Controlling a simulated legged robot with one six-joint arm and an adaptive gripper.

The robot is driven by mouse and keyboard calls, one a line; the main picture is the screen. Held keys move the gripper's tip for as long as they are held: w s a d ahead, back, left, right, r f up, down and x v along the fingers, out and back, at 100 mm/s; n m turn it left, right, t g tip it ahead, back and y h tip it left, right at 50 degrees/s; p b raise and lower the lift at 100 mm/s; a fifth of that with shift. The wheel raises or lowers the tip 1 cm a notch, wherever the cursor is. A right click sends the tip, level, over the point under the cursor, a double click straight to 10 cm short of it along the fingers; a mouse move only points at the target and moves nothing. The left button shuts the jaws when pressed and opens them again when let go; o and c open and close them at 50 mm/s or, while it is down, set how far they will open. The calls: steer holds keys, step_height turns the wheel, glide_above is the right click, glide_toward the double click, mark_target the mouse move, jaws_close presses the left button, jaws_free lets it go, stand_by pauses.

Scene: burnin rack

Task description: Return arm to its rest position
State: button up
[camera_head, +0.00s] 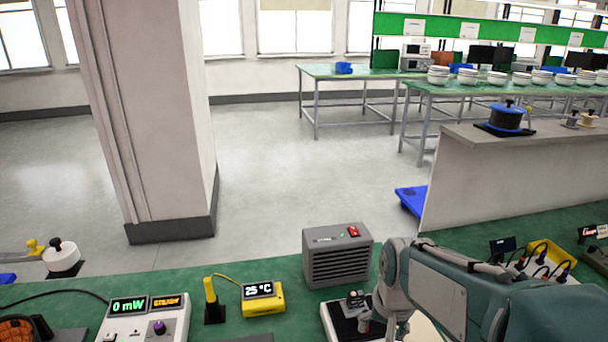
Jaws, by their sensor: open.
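My arm reaches in from the lower right and bends down over the green bench. Its end, my gripper (376,324), is low at the bottom edge of the picture, beside a small dark device on a black and white plate (338,318). The gripper is open. Its fingertips are small and partly hidden by the wrist, and I cannot tell whether they touch anything. I see nothing held in it.
A grey vented box (337,262) stands just behind the gripper. To its left are a yellow 25 °C display (262,298), a yellow-topped probe (212,300) and a 0 mW meter (145,318). A yellow bin (568,258) with cables lies right. A pillar (158,120) stands beyond the bench.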

steer(key=s+r+n+t, duration=0.1)
steer(key=s+r, duration=0.2)
steer(key=s, duration=0.3)
steer(key=s+d+r+n+t, duration=0.1)
steer(key=s+r+n+t, duration=0.1)
steer(key=s+r, duration=0.2)
steer(key=shift+s+t, duration=0.3)
steer(key=shift+s, duration=0.75)
